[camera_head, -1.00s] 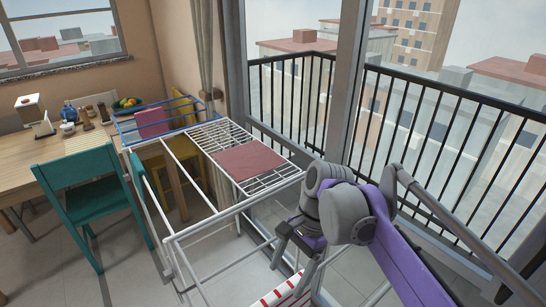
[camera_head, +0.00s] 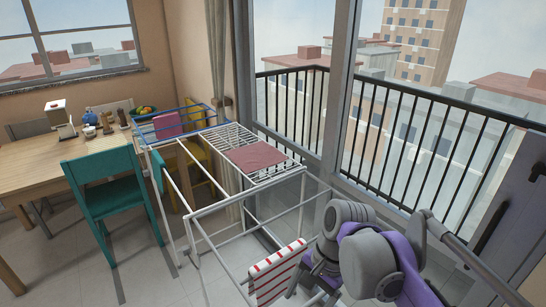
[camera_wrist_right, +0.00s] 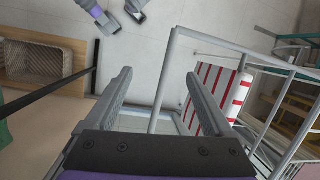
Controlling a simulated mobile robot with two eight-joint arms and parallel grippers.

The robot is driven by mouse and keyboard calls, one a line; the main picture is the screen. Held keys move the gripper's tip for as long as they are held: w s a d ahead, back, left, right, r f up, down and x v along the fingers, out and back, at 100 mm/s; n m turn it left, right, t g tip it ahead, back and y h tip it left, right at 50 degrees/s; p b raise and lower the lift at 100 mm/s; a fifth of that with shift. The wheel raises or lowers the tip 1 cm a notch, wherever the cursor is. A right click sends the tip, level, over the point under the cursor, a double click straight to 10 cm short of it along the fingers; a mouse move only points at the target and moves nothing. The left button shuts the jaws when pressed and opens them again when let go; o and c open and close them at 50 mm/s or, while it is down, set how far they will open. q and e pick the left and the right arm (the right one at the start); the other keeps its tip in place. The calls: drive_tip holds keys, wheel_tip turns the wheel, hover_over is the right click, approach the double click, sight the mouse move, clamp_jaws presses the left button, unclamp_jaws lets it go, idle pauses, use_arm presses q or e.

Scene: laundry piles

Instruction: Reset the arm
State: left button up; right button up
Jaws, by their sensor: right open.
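My right arm comes in from the lower right of the head view. Its gripper (camera_head: 318,284) is low, beside the near end of the white drying rack (camera_head: 205,211), and its fingers are partly hidden.
A dusty-red cloth (camera_head: 256,156) lies on the rack top and a pink one (camera_head: 168,124) hangs at its far end. A teal chair (camera_head: 106,184) and a wooden table (camera_head: 40,158) stand left. A black railing (camera_head: 400,135) runs behind the glass. Floor between chair and rack is partly clear.

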use_arm(q)
drive_tip(key=r+p, duration=0.1)
drive_tip(key=w+r+p, duration=0.1)
drive_tip(key=r, duration=0.1)
drive_tip(key=w+r+p, duration=0.1)
drive_tip(key=r+p, duration=0.1)
use_arm(e)
drive_tip(key=s+d+f+n+t+h, duration=0.3)
drive_tip(key=s+d+f+n+t, duration=0.3)
drive_tip(key=d, duration=0.5)
drive_tip(key=s+f+n, duration=0.2)
drive_tip(key=s+n, duration=0.1)
